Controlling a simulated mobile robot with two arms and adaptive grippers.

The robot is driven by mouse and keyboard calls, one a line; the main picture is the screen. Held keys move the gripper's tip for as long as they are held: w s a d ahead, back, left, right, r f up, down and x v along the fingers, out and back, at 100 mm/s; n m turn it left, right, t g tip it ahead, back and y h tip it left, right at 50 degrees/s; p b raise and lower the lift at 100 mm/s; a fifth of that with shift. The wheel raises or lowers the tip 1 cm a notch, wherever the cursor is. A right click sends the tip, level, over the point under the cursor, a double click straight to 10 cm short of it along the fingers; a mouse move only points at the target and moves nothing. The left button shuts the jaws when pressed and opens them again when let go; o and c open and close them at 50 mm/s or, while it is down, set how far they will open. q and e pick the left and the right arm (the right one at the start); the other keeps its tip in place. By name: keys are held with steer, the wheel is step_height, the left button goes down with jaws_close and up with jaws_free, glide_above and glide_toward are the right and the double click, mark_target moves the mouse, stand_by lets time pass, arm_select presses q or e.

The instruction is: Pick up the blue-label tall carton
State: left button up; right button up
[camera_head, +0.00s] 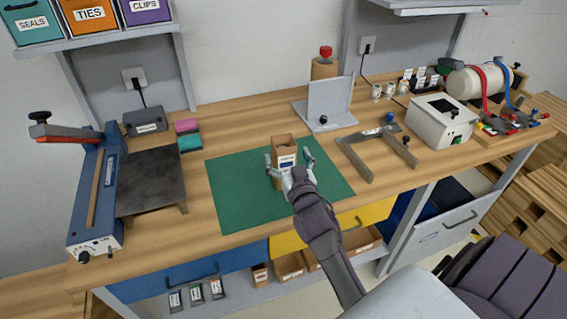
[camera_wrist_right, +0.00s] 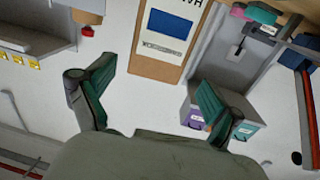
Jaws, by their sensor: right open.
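A tall brown carton with a white front and a blue label (camera_head: 285,150) stands upright on the green mat (camera_head: 232,200). Its top looks open. My right gripper (camera_head: 289,161) is open in front of it, with one finger to each side of the carton's lower part in the head view. In the right wrist view the carton (camera_wrist_right: 170,38) shows its blue label ahead, between the open fingers (camera_wrist_right: 155,85), with a gap at each side. I cannot tell whether the fingers reach past its front face. My left gripper is not in view.
A blue sealing machine (camera_head: 98,190) and a dark plate (camera_head: 152,182) stand left of the mat. A grey stand (camera_head: 328,105) is behind it. A metal frame (camera_head: 357,158) and a white box device (camera_head: 440,122) are to the right. Mat space around the carton is clear.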

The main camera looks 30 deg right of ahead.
steer(key=shift+w+d+r+p, duration=0.25)
steer(key=shift+w+d+p, duration=0.1)
steer(key=shift+w, duration=0.15)
steer(key=p+x, duration=0.1)
steer(key=x, duration=0.2)
steer(key=shift+w+d+f, duration=0.1)
steer(key=shift+w+d, duration=0.15)
steer(key=shift+w, duration=0.05)
steer(key=shift+w+f, duration=0.1)
steer(key=shift+w, duration=0.25)
steer(key=shift+s, duration=0.1)
steer(key=shift+c, duration=0.4)
steer(key=c, duration=1.5)
